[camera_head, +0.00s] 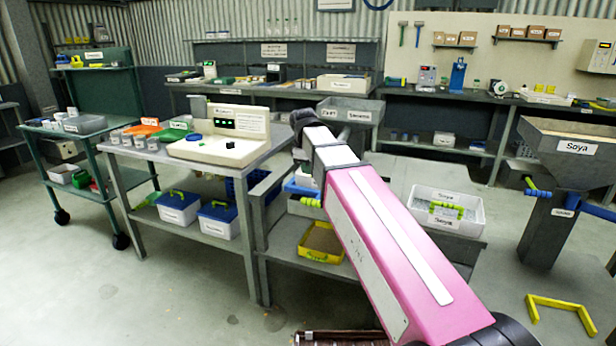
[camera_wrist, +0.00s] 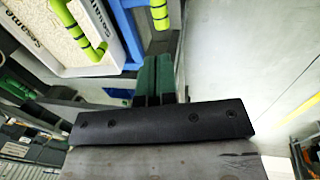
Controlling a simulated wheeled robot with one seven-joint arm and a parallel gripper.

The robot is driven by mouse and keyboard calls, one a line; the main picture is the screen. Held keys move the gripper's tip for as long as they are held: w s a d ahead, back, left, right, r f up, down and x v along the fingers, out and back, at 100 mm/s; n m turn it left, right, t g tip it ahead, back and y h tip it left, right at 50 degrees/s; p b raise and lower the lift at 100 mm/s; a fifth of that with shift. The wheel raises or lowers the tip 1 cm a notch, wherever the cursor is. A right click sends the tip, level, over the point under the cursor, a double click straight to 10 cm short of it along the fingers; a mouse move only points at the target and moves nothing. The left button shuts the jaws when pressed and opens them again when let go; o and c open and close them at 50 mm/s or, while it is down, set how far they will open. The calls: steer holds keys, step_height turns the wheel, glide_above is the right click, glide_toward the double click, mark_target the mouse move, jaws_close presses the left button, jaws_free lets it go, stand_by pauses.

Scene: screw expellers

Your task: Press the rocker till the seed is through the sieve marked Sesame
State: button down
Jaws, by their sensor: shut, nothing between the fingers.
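In the wrist view, a white container marked Sesame (camera_wrist: 112,62) lies at the upper left, tilted in the picture. It holds pale seed (camera_wrist: 45,30) and has a yellow-green handle (camera_wrist: 80,32). I cannot tell sieve from bin there. My gripper (camera_wrist: 153,68) shows its dark green fingers together and empty, beside the container; contact is unclear. In the head view, my pink arm hides the gripper and most of that place. A grey hopper (camera_head: 350,103) with two labels stands behind the arm, one apparently reading Sesame. I cannot make out its rocker.
A white Soya container (camera_head: 470,222) stands right of my arm, and a Soya hopper (camera_head: 560,165) further right. A yellow tray (camera_head: 322,257) sits low on the left. A bench (camera_head: 250,170) carries a cream machine (camera_head: 228,145). A yellow bracket (camera_head: 560,303) lies on open floor.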

steer(key=f, duration=0.4)
steer(key=w+f, duration=0.1)
steer(key=f, duration=0.3)
steer(key=w+d+f, duration=0.1)
steer(key=f, duration=0.3)
steer(key=shift+w+f, duration=0.15)
steer(key=shift+f, duration=0.05)
steer(key=shift+s+a+f, duration=0.1)
steer(key=shift+s+f, duration=0.05)
steer(key=shift+f, duration=1.3)
steer(key=shift+s+f, duration=0.15)
steer(key=shift+f, duration=1.25)
glide_toward(310, 200)
steer(key=s, duration=0.1)
steer(key=s+r, duration=0.1)
steer(key=s+a, duration=0.1)
steer(key=shift+s+r, duration=0.2)
steer(key=shift+s, duration=0.1)
stand_by(0.3)
